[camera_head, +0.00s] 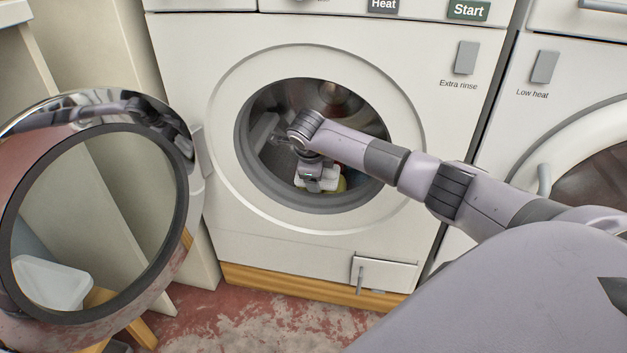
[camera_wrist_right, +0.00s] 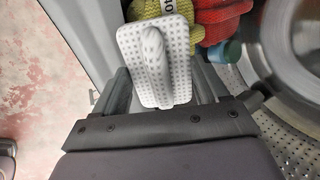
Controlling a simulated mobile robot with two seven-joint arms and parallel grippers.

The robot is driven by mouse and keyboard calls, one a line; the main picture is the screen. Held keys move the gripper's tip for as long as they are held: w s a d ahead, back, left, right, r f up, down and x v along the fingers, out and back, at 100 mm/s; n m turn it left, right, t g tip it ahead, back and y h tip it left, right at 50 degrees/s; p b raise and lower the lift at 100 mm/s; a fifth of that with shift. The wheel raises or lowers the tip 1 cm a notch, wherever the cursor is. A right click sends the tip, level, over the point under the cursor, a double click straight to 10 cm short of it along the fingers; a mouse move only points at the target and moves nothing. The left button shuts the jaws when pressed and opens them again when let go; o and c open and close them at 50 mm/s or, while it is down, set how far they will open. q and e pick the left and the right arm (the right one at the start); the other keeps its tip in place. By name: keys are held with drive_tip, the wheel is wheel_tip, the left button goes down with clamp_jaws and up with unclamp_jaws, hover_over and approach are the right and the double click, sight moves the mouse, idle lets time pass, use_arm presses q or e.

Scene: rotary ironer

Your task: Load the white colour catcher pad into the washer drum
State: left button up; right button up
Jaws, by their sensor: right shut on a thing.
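The white colour catcher pad (camera_wrist_right: 178,75) is a small perforated rectangle with a raised grip in its middle. My right gripper (camera_wrist_right: 158,92) is shut on the pad's raised grip. In the head view my right arm reaches through the open washer door, and the right gripper (camera_head: 318,180) is in the lower part of the round opening of the washer drum (camera_head: 262,160). The pad's white edge (camera_head: 331,184) shows there beside the fingers. I cannot tell whether the pad touches anything beneath it. My left gripper is not in view.
Yellow-green (camera_wrist_right: 150,9) and red knitted items and a teal round thing (camera_wrist_right: 225,53) lie just beyond the pad, by the perforated drum wall (camera_wrist_right: 285,140). The washer's round door (camera_head: 180,205) stands open at left. A second machine (camera_head: 560,100) stands at right.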

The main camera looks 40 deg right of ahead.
drive_tip(key=shift+w+d, duration=1.5)
drive_tip(key=shift+d, duration=0.2)
drive_tip(key=o, duration=1.1)
drive_tip(key=shift+c, duration=0.2)
